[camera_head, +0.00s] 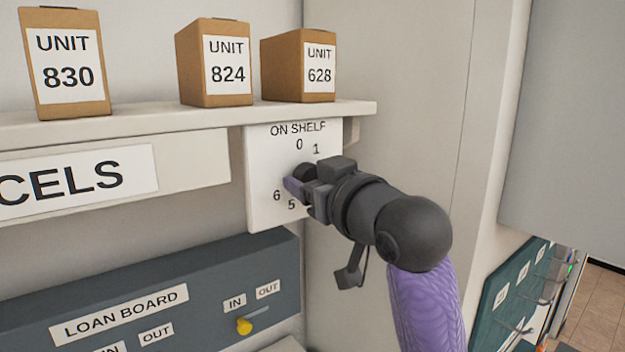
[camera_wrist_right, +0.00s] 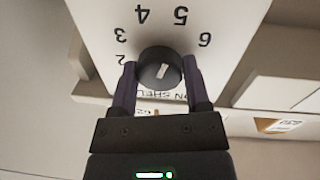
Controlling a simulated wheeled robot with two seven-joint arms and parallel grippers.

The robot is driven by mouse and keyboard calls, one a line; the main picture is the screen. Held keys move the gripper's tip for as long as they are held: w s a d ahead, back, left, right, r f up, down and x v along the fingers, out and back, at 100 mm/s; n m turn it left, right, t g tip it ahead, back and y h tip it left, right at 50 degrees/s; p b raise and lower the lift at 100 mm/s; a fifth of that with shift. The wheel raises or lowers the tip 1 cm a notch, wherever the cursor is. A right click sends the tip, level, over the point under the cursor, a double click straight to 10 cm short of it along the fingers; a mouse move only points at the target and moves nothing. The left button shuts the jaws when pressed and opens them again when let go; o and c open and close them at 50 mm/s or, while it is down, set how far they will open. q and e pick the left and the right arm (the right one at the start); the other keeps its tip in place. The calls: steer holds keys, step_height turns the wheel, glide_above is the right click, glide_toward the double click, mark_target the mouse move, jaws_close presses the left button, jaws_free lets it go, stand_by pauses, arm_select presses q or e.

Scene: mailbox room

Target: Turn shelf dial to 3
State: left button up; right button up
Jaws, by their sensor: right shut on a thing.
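The shelf dial is a round black knob (camera_wrist_right: 160,68) with a short white mark, on a white panel (camera_head: 262,190) headed ON SHELF under the shelf. My right gripper (camera_head: 300,180) reaches it from the right, and its purple fingers are shut on the knob, one on each side. In the wrist view, which shows the panel upside down, the right gripper (camera_wrist_right: 158,75) is around the knob, and 2, 3, 4, 5 and 6 are readable. The white mark is slightly tilted; I cannot tell which number it points to. My left gripper is not in view.
Cardboard boxes labelled UNIT 830 (camera_head: 68,103), UNIT 824 (camera_head: 190,70) and UNIT 628 (camera_head: 283,75) stand on the shelf (camera_head: 200,112) above the panel. A dark loan board (camera_head: 205,280) with a yellow knob (camera_head: 244,326) is below left. A wall is close on the right.

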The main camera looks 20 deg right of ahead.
steer(key=n+p, duration=0.2)
steer(key=n, duration=0.4)
steer(key=n+y+p, duration=0.1)
steer(key=n+p, duration=0.2)
steer(key=n, duration=0.3)
steer(key=shift+d+r+n+t+p, duration=0.1)
steer(key=shift+n+t+p, duration=0.25)
steer(key=shift+n+t, duration=0.05)
steer(key=shift+n+y+p, duration=0.4)
steer(key=shift+n+p, duration=0.45)
steer(key=shift+n, duration=1.05)
steer(key=o, duration=1.3)
